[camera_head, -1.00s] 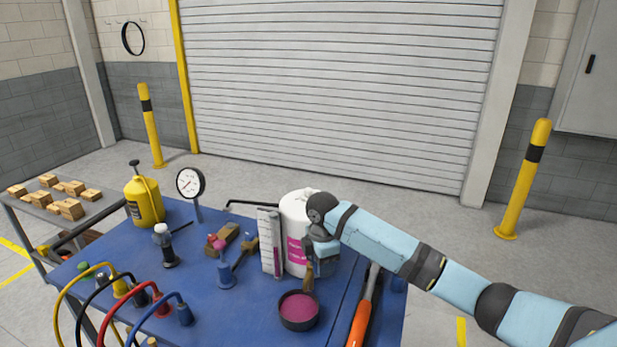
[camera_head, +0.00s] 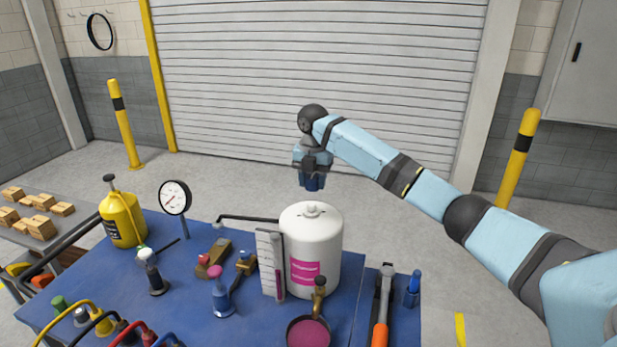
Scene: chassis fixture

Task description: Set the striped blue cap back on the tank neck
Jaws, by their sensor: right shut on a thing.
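My right gripper (camera_head: 312,173) is shut on a small dark blue piece, the blue cap (camera_head: 313,184), which shows just below the jaws. Its stripes are too small to make out. The white tank (camera_head: 325,248) with a pink label stands on the blue bench top. The tank neck (camera_head: 312,209) is the small white raised part in the middle of its rounded top. The cap appears above the neck in the picture, with a gap between them; how far behind or in front it is I cannot tell. My left gripper is not in view.
A level scale (camera_head: 270,265) stands close against the tank's left side. A pan of pink fluid (camera_head: 308,334) and a brass fitting (camera_head: 319,287) are in front. A dial gauge (camera_head: 174,197) stands left.

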